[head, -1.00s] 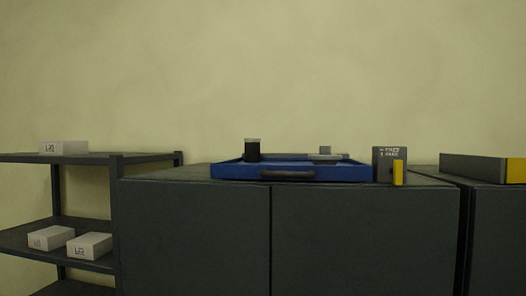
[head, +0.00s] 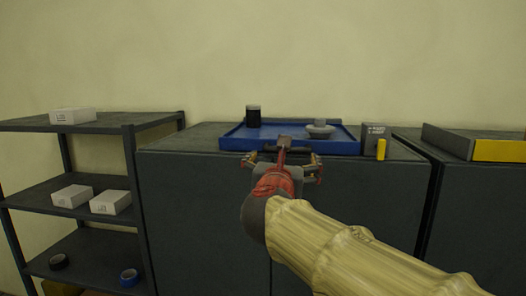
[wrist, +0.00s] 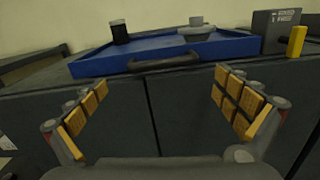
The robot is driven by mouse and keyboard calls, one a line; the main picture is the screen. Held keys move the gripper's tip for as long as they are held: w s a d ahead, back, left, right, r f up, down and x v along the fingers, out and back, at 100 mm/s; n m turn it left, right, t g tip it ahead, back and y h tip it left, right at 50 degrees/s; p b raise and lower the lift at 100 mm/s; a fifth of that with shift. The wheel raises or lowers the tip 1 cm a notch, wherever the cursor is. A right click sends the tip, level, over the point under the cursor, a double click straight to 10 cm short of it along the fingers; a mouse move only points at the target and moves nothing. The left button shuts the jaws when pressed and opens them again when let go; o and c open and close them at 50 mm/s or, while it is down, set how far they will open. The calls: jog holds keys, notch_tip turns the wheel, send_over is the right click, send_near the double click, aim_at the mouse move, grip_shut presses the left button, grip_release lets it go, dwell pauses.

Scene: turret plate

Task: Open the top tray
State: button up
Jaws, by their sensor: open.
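A blue tray (head: 235,143) lies on top of the dark grey cabinet, with a dark handle on its front edge. In the wrist view the blue tray (wrist: 100,65) spans the upper middle, and its curved handle (wrist: 163,62) faces me. My gripper (head: 283,165) is in front of the tray; my own arm hides part of the tray's front in the head view. In the wrist view my gripper (wrist: 165,95) is open and empty, its yellow-padded fingers either side of the handle's line, short of it and lower in the picture.
On the tray stand a dark cylinder (head: 253,117) and a grey round piece (head: 320,131). A grey box (head: 373,138) with a yellow part stands right of the tray. The grey cabinet (head: 190,200) is below. A shelf (head: 95,126) with white boxes stands left.

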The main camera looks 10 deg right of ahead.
jog(key=w+d+n+p, duration=0.1)
jog(key=w+d, duration=0.1)
jog(key=w, duration=0.5)
jog(key=shift+w+d, duration=0.25)
jog(key=shift+d, duration=0.1)
jog(key=shift+c, duration=0.4)
jog(key=shift+s+r, duration=0.1)
jog(key=shift+s, duration=0.05)
jog(key=c, duration=1.3)
jog(key=shift+c, duration=0.4)
jog(key=shift+s, duration=0.1)
jog(key=b+v, duration=0.1)
jog(key=v, duration=1.8)
jog(key=shift+r, duration=0.1)
